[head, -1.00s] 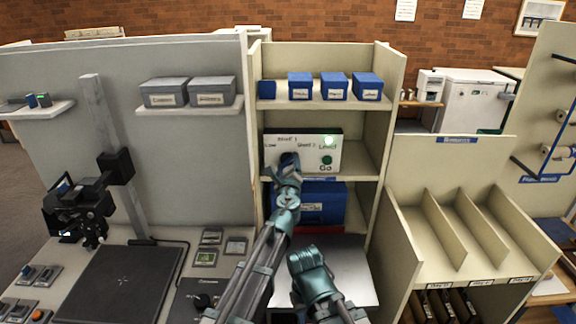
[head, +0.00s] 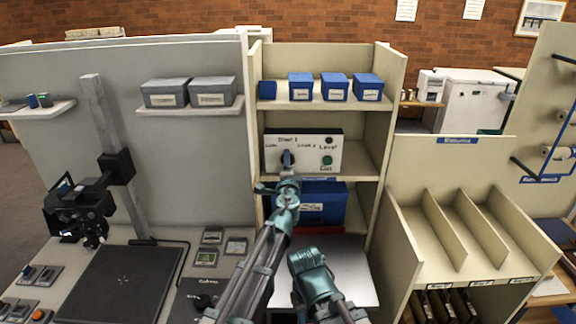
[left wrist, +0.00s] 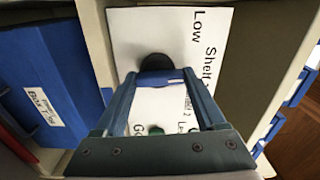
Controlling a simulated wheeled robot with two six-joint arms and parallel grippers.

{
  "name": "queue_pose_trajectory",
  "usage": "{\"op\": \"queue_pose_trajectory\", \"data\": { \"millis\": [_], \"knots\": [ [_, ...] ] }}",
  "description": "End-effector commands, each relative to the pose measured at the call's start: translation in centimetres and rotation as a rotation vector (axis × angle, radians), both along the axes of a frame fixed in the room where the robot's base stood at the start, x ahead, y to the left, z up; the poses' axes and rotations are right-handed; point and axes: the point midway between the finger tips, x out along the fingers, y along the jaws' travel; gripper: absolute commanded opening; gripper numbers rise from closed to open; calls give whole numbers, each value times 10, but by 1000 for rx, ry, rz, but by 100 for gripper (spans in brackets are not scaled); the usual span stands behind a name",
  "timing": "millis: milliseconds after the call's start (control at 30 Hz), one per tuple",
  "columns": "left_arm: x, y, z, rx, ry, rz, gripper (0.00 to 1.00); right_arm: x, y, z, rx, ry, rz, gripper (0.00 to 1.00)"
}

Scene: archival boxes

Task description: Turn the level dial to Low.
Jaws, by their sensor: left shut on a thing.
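The white control panel (head: 310,165) stands on the middle shelf. Its dial (head: 287,158) has a blue bar knob on a black round base and sits at the panel's left. Labels Low and Shelf are readable around it. The bar stands about upright on the panel. My left gripper (head: 287,172) is at the dial; in the left wrist view its fingers (left wrist: 160,82) are shut on the blue knob (left wrist: 158,78). A green Go button (head: 327,160) and a dark round lamp (head: 329,140) are at the panel's right. My right gripper (head: 315,280) hangs lower, its fingertips unclear.
Blue boxes (head: 335,86) stand on the shelf above, and a larger blue box (head: 322,205) sits directly below the panel. Shelf side walls (head: 382,125) flank the space. A sorter with dividers (head: 440,225) stands at right, and a desk with a black mat (head: 125,285) at left.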

Motion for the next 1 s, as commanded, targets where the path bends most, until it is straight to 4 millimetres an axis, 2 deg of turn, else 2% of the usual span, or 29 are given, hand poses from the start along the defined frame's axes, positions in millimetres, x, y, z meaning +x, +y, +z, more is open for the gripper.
{"op": "queue_pose_trajectory", "data": {
  "millis": [600, 1000],
  "knots": [
    [-2, 2, -1, -557, 0, 1, 17, 0, 0, -1, 0, 0, 0, 45],
    [-2, 3, -2, -762, 1, 1, 17, 0, 0, -2, 0, 0, 0, 45]
  ]
}}
